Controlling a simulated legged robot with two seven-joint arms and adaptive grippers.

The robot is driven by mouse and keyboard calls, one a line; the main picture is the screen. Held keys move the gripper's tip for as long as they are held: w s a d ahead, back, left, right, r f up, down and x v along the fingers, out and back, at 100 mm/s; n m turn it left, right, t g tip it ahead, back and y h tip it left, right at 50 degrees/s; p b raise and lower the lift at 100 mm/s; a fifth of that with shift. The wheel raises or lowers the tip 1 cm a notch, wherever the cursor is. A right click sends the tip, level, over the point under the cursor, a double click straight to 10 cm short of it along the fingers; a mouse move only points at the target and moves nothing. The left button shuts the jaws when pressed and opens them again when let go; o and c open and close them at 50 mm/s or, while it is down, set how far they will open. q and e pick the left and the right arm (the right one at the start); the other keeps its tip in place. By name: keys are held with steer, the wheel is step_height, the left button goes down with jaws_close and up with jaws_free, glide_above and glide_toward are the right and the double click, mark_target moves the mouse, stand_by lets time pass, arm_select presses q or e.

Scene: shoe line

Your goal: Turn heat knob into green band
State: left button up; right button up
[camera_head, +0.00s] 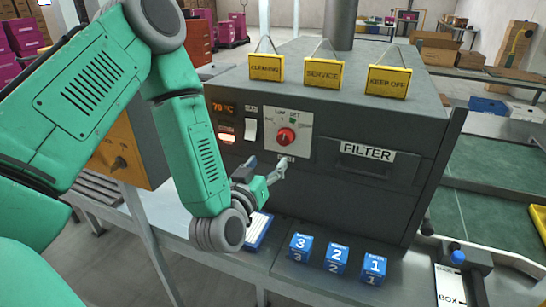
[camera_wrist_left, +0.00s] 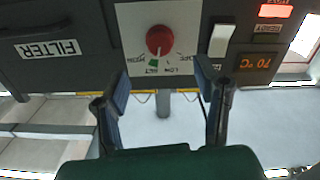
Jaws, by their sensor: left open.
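The red heat knob (camera_head: 286,137) sits on a pale dial plate on the front of the grey machine. In the left wrist view the red knob (camera_wrist_left: 159,40) shows upside down, with the small green band (camera_wrist_left: 154,60) beside it on the dial. The knob's exact pointer direction is too small to tell. My left gripper (camera_head: 280,168) is just below the dial plate in the head view, apart from the knob. In the wrist view my left gripper (camera_wrist_left: 163,90) is open and empty, its two fingers spread either side of the dial plate. My right gripper is not in view.
A display (camera_head: 223,108) reads 70 °C left of the dial, beside a white rocker switch (camera_head: 251,129). A FILTER drawer (camera_head: 366,158) is to the right. Yellow signs (camera_head: 323,74) stand on top. Numbered blue blocks (camera_head: 337,257) stand on the bench below.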

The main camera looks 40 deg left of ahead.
mark_target(284, 139)
arm_select(q)
steer(key=shift+s, duration=0.15)
steer(key=w+a, duration=0.1)
steer(key=w, duration=0.2)
steer(key=w+m, duration=0.1)
steer(key=w, duration=0.2)
steer(key=w+a+r+m, duration=0.1)
steer(key=w, duration=0.3)
steer(key=shift+a+b, duration=0.3)
steer(key=shift+b, duration=0.05)
steer(key=shift+w, duration=0.7)
